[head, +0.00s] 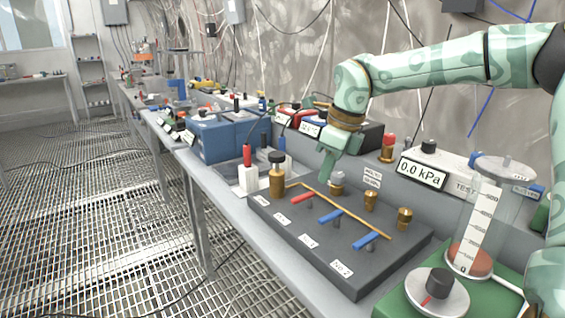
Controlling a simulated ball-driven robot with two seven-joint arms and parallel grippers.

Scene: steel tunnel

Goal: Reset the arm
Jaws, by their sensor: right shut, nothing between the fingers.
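My right arm, pale green with darker patches, reaches in from the upper right. My right gripper (326,178) points down and is shut and empty. The valve block (345,285) carries one red lever (303,198), blue levers (331,216) and a brass pipe (345,212). My left gripper is not in view.
A gauge reading 0.0 kPa (422,174) stands behind the block. A clear graduated cylinder (476,228) and a green base with a knob (437,291) are at the right. Blue boxes (222,140) and cables crowd the bench at left. The grated floor (95,215) is open.

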